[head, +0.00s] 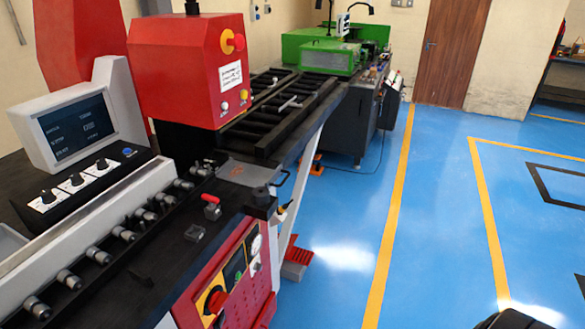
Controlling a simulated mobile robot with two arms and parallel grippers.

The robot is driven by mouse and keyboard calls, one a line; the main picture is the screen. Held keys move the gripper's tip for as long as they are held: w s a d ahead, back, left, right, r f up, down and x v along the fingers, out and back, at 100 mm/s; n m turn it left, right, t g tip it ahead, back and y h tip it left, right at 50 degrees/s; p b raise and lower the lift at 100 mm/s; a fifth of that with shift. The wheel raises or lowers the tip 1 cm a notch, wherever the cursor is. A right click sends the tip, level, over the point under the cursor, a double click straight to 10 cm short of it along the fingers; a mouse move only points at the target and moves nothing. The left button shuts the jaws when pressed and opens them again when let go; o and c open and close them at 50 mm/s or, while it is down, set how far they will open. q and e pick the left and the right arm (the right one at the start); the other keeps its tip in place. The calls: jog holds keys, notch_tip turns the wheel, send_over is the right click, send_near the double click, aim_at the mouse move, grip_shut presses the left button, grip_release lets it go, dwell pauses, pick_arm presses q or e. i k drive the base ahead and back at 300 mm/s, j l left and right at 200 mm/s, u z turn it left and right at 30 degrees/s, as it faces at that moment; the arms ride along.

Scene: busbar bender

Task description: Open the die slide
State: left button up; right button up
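The busbar bender (190,75) stands at the left, with a red head over a black bed. A flat grey plate (252,174) with an orange-red marking lies on the bed, right of the red head. It looks like the die slide, but I cannot be sure. A small black handle (283,176) sticks out at the plate's right side, over the machine's edge. I cannot tell how far the plate is drawn out. Neither gripper shows. A rounded black part at the bottom right edge is probably mine.
A screen console (75,125) with knobs stands at the left. A red-handled clamp (211,206) and several round metal pegs sit on the bed. A red control panel (228,280) faces the aisle. The blue floor (440,200) at the right is clear.

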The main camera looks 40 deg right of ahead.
aim_at(254, 177)
jog(key=z, duration=1)
